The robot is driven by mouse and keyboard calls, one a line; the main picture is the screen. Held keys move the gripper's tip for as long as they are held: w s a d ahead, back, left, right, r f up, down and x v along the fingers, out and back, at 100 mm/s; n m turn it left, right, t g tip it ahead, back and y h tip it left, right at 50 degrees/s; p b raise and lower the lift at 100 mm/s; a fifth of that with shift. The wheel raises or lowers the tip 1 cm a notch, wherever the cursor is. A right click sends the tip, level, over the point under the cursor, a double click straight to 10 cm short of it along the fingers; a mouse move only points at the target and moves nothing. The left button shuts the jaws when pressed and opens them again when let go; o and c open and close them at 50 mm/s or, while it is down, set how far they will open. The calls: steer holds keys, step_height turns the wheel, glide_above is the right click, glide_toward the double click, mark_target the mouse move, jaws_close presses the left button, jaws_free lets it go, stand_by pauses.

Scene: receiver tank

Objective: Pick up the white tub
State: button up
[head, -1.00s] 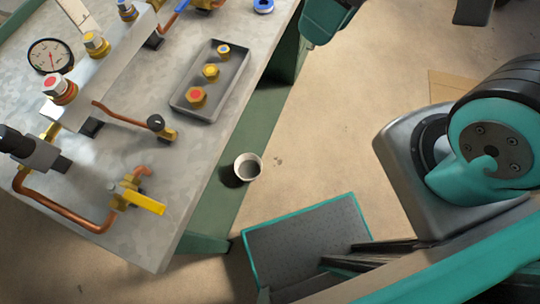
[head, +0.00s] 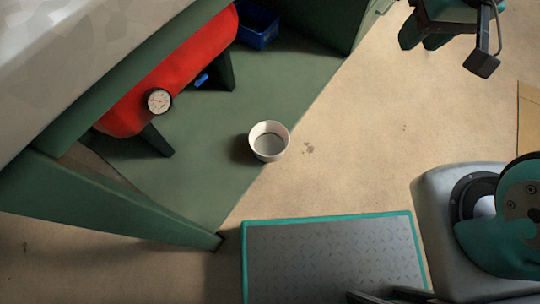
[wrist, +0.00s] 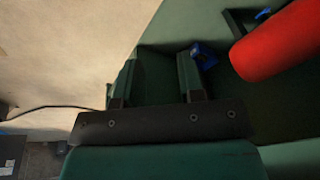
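The white tub (head: 268,141) is round and upright, with its open mouth facing up and a grey inside. It stands at the right edge of the green surface under the bench, by the tan floor. My gripper (head: 423,38) shows at the upper right of the head view, well apart from the tub. In the wrist view my gripper (wrist: 158,62) has its two green fingers spread with nothing held between them. The tub does not show in the wrist view.
A red tank (head: 180,70) with a gauge (head: 158,101) lies under the bench (head: 70,60). A blue bin (head: 257,25) is behind it. A green bench leg (head: 110,200) stands left of the tub. My teal-edged deck (head: 330,255) is in front. Tan floor right of the tub is clear.

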steer(key=w+a+f+m+b, duration=0.1)
steer(key=w+f+m+b, duration=0.15)
steer(key=f+b, duration=0.7)
steer(key=a+f+m+p, duration=0.35)
steer(key=a+f, duration=1.15)
steer(key=f, duration=0.5)
steer(key=shift+g, duration=0.4)
steer(key=f+b, duration=0.4)
steer(key=f, duration=0.1)
steer(key=w+a+f+b, duration=0.1)
steer(key=f+b, duration=0.3)
steer(key=f, duration=0.2)
steer(key=a+f+b, duration=0.1)
steer(key=f+b, duration=0.3)
steer(key=f, duration=0.2)
steer(key=shift+w+f, duration=0.1)
steer(key=shift+w, duration=0.15)
steer(key=shift+c, duration=0.2)
jaws_close()
